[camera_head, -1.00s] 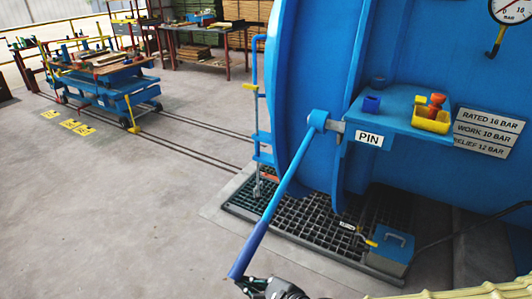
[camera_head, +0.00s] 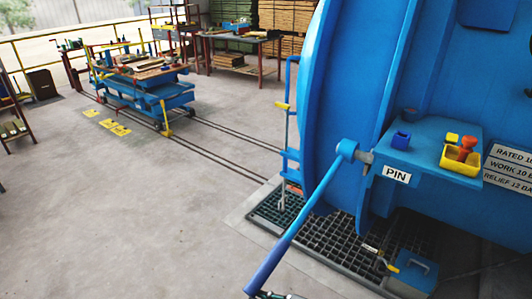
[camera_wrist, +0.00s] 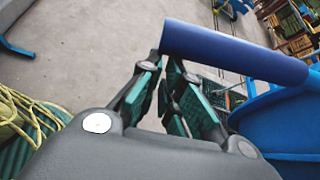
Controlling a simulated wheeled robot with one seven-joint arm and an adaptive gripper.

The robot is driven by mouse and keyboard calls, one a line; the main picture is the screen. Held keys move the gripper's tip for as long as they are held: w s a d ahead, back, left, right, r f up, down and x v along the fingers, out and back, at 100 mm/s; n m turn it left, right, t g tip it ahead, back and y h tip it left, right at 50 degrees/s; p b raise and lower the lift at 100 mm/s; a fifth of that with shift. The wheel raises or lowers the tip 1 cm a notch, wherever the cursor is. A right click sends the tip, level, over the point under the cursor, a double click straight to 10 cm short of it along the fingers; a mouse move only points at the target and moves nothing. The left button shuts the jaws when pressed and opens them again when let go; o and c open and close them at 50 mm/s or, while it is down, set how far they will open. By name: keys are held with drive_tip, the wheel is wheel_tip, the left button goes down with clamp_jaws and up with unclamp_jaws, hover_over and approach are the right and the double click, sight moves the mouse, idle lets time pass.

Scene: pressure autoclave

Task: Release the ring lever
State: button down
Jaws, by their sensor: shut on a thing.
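The ring lever (camera_head: 300,218) is a long blue bar with a darker blue grip. It slopes down and left from its pivot (camera_head: 347,150) beside the PIN bracket on the big blue vessel. My gripper (camera_head: 272,295) shows only partly at the bottom edge of the head view, at the lever's lower end. In the wrist view the dark blue grip (camera_wrist: 235,52) crosses in front of my gripper (camera_wrist: 173,72). Its green-padded fingers are shut on the grip near its left end. The exact finger contact is partly hidden behind the grip.
A floor grate (camera_head: 335,238) and grey-blue box (camera_head: 413,270) lie below. A blue cart (camera_head: 150,90) stands far left. Open floor lies left of the lever.

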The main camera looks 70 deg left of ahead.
drive_tip(key=shift+s+a+r, duration=0.1)
drive_tip(key=shift+s+r, duration=0.2)
drive_tip(key=shift+r, duration=0.25)
drive_tip(key=shift+s+a+r, duration=0.1)
drive_tip(key=shift+s+r, duration=0.15)
drive_tip(key=shift+r, duration=0.3)
wheel_tip(320, 180, down, 5)
drive_tip(key=w+d+b, duration=0.1)
drive_tip(key=w+b, duration=0.1)
drive_tip(key=w, duration=0.1)
drive_tip(key=b+v, duration=0.1)
drive_tip(key=v, duration=0.8)
drive_tip(key=shift+s+d+f, duration=0.2)
drive_tip(key=shift+d+f, duration=0.1)
drive_tip(key=shift+f, duration=0.1)
